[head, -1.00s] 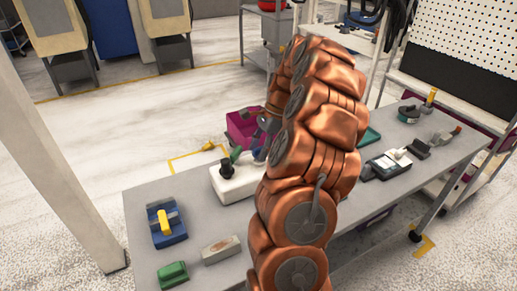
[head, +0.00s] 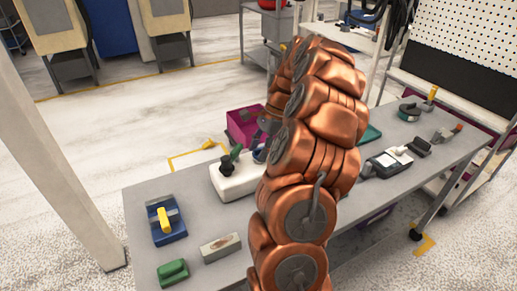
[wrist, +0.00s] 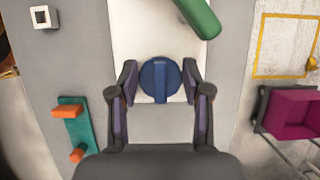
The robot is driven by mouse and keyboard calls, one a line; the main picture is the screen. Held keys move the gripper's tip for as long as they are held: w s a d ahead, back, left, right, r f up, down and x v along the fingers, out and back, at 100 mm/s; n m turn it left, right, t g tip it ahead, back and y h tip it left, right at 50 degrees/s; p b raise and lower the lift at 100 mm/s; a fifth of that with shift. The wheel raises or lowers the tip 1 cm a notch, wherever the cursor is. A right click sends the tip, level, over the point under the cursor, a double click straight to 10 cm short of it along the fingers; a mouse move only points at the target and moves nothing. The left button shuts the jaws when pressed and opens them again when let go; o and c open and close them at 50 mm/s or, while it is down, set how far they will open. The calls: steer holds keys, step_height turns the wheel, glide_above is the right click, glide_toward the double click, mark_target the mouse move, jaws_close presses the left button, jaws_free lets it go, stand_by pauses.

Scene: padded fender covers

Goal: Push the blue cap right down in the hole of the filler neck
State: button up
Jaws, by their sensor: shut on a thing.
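The blue cap (wrist: 160,80), round with a raised grip bar, sits between the fingers of my gripper (wrist: 160,82) in the wrist view. My gripper is shut on it, one finger at each side. The cap is over the white tank (wrist: 151,38), which also shows in the head view (head: 238,182). The filler neck and its hole are hidden under the cap, so I cannot tell how deep the cap sits. In the head view, my arm hides most of the gripper.
A green handle (wrist: 200,16) rises close beside the cap. A black knob (head: 227,167) is on the tank. A blue block with a yellow handle (head: 165,222) and a green block (head: 173,271) lie at the left. A magenta bin (head: 243,124) stands beyond the bench.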

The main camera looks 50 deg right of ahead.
steer(key=shift+f, duration=0.4)
steer(key=o, duration=1.2)
steer(key=shift+r, duration=0.15)
steer(key=shift+v, duration=5.85)
